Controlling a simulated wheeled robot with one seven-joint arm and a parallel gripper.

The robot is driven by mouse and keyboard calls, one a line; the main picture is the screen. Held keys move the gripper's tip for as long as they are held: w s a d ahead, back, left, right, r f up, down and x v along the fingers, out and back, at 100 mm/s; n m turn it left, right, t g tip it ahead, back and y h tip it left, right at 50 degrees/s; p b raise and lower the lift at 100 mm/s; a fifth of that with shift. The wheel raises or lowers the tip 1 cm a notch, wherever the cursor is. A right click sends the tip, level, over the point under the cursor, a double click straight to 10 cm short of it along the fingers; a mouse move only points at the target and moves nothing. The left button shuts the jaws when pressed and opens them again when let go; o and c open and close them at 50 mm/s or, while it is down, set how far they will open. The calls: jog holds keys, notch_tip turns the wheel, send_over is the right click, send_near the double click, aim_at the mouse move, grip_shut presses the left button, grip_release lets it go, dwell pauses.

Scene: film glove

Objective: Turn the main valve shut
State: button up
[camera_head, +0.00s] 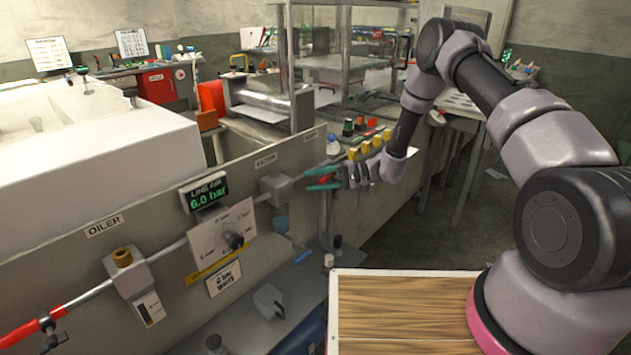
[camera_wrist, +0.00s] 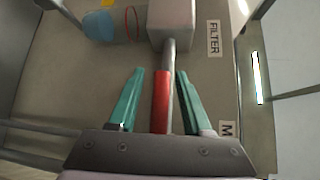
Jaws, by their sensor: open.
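My gripper (camera_head: 312,179) has teal fingers and is open at the right end of the pneumatic panel, beside the filter block (camera_head: 277,189). In the wrist view my gripper (camera_wrist: 160,72) has one finger on each side of a red lever (camera_wrist: 161,100). The lever lies in line with the grey pipe (camera_wrist: 169,56), and gaps show between it and both fingers. A label beginning with "M" (camera_wrist: 228,130) is beside the right finger, the rest cut off. The valve body under the lever is hidden by my gripper.
The filter (camera_wrist: 172,20) is ahead of the fingertips. On the panel are a 6.0 bar display (camera_head: 204,190), a regulator plate with a knob (camera_head: 223,238) and an oiler (camera_head: 137,283). A red part (camera_head: 35,328) is on the pipe's left end. A wooden-topped surface (camera_head: 400,312) is below my arm.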

grip_shut()
dwell(1.4)
